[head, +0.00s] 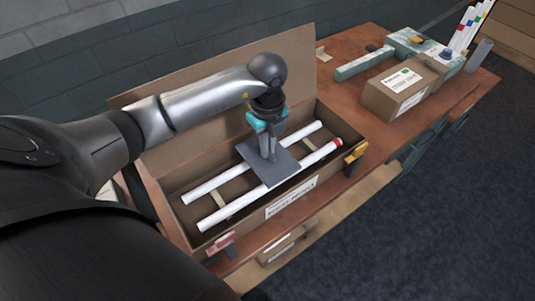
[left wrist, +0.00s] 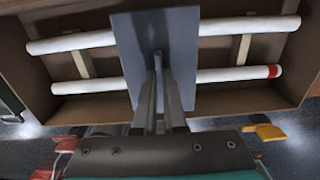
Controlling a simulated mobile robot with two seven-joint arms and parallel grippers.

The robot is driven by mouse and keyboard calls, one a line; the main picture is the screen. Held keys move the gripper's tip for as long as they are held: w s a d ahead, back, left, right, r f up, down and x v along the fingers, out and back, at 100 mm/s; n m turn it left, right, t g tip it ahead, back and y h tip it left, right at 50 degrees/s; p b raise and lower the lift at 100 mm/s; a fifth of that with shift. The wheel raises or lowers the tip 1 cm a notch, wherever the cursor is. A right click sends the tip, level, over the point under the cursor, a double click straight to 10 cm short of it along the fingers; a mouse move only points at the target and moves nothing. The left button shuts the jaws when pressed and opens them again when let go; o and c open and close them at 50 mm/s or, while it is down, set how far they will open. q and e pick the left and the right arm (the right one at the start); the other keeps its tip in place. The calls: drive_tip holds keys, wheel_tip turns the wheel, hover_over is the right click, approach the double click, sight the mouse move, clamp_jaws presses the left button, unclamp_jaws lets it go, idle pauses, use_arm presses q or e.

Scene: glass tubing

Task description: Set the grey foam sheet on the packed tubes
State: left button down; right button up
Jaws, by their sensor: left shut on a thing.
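The grey foam sheet (head: 283,167) is a flat dark-grey rectangle over the middle of the open long cardboard box (head: 178,205). My left gripper (head: 268,157) is shut on the sheet, pointing down from above. In the left wrist view the sheet (left wrist: 185,45) is at the fingertips of my left gripper (left wrist: 158,58). Two white tubes lie lengthwise in the box: a rear tube (head: 205,188) and a front tube (head: 225,212) with a red end at the right. The sheet covers their middles. I cannot tell whether it touches them. My right gripper is not in view.
Pale crosswise strips (head: 221,199) lie in the box near the tubes. A yellow clamp (head: 356,152) and a red clamp (head: 221,243) are at the box's front edge. A smaller closed carton (head: 385,101) and a teal tool (head: 362,64) are on the wooden bench (head: 345,43) at right.

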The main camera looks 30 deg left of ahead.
use_arm(q)
drive_tip(key=shift+f, duration=1.6)
drive_tip(key=shift+f, duration=0.2)
drive_tip(key=c, duration=1)
unclamp_jaws()
drive_tip(key=shift+r, duration=0.1)
wheel_tip(320, 180, up, 12)
drive_tip(key=shift+r, duration=0.15)
